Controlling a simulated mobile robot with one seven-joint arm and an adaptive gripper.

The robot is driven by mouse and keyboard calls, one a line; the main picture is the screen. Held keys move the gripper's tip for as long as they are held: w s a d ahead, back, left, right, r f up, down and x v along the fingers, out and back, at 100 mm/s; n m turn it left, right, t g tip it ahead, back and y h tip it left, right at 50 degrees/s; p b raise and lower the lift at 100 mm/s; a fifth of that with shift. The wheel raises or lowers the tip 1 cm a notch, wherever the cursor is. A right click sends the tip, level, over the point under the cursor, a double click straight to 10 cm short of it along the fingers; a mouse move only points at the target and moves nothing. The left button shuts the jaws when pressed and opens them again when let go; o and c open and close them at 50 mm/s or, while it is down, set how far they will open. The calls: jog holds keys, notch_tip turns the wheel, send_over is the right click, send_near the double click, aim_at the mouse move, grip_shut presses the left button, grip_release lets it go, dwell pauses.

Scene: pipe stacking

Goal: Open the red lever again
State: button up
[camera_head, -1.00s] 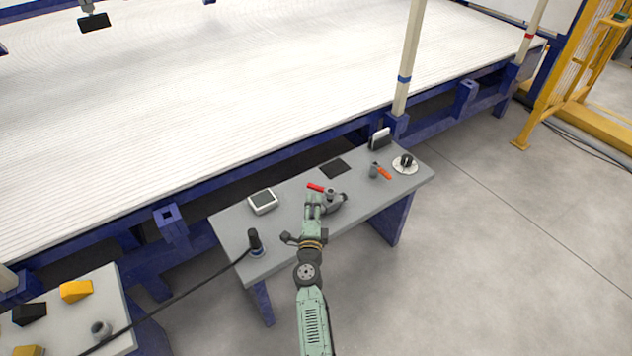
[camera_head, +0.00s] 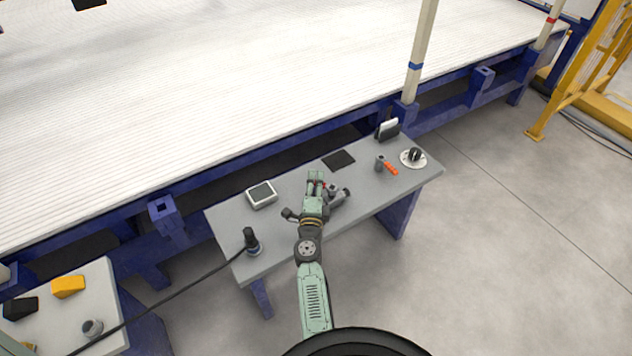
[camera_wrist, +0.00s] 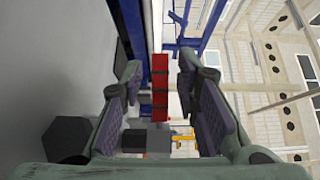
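The red lever (camera_wrist: 160,88) runs upright between my gripper's two fingers in the wrist view, with a gap visible on each side. My gripper (camera_wrist: 160,76) is open around it. In the head view my gripper (camera_head: 315,174) is over the small table beside a dark grey valve (camera_head: 340,196). Only a small bit of red shows there, because my gripper hides most of the lever. A dark grey block, likely part of the valve, shows low between the fingers in the wrist view.
The grey table (camera_head: 375,190) also holds a white-framed screen device (camera_head: 262,194), a black pad (camera_head: 339,160), a fitting with an orange lever (camera_head: 390,168), a round dial (camera_head: 413,157) and a black cabled handle (camera_head: 250,240). The large ribbed white bed (camera_head: 200,110) lies behind.

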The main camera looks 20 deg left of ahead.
grip_shut()
dwell(0.6)
